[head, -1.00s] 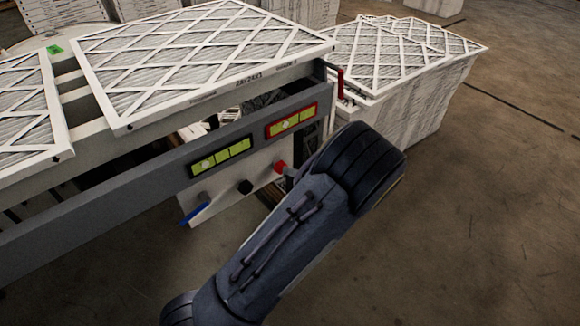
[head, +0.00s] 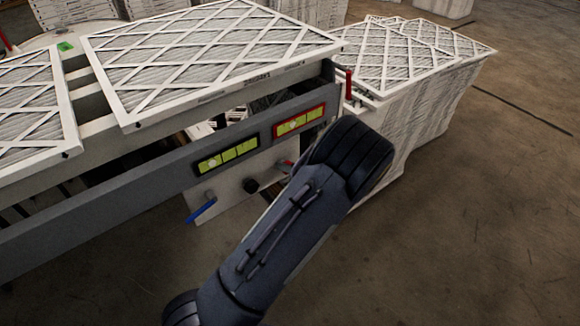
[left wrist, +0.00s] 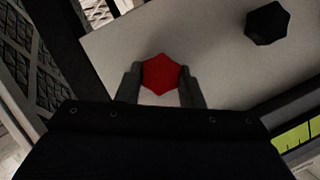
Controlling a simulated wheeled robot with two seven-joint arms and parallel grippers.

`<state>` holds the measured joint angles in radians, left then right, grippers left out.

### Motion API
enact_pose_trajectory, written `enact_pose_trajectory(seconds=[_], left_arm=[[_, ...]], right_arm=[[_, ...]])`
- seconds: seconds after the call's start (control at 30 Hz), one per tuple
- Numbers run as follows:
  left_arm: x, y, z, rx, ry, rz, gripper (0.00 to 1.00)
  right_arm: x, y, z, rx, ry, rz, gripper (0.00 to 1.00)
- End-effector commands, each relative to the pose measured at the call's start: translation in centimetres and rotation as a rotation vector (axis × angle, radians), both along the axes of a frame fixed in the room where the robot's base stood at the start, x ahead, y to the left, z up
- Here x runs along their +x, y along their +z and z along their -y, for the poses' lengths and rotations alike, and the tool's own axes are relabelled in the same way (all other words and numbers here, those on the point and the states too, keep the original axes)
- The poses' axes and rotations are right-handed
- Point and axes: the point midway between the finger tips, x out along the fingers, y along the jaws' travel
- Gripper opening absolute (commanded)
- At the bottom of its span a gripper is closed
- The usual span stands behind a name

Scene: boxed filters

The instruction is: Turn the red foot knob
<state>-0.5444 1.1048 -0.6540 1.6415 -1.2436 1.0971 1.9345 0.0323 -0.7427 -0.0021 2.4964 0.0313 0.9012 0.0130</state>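The red foot knob (left wrist: 161,74) is six-sided and sits on a pale panel (left wrist: 215,50). In the left wrist view, the two fingers of my left gripper (left wrist: 161,80) stand at either side of it, with no clear gap, so the gripper looks shut on it. In the head view, my left arm comes in over the floor and hides most of the gripper (head: 287,170). Only a small part of the red knob shows there, beside the arm. My right gripper is in neither view.
A black knob (head: 250,186) and a blue lever (head: 202,211) are left of the red knob. Above are green display panels (head: 227,156), a grey rail (head: 120,205) and a boxed filter (head: 215,60). A red handle (head: 349,84) stands at the rail's end. Floor at right is clear.

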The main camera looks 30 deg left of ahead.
Motion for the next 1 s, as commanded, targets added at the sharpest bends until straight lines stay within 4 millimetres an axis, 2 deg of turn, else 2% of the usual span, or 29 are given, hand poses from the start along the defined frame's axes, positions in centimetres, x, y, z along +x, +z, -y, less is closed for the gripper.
enact_pose_trajectory(seconds=[0.1, 0.47, 1.0], left_arm=[[0.0, 0.0, 0.0, -0.001, -0.001, 0.000, 0.11], [0.1, -0.2, 0.1, 0.027, -0.001, -0.067, 0.11], [0.3, -0.6, 0.2, 0.203, 0.001, -0.487, 0.11]], right_arm=[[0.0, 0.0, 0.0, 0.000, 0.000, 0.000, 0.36], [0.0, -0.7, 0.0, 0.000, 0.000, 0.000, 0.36], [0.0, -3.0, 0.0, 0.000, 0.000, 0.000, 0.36]])
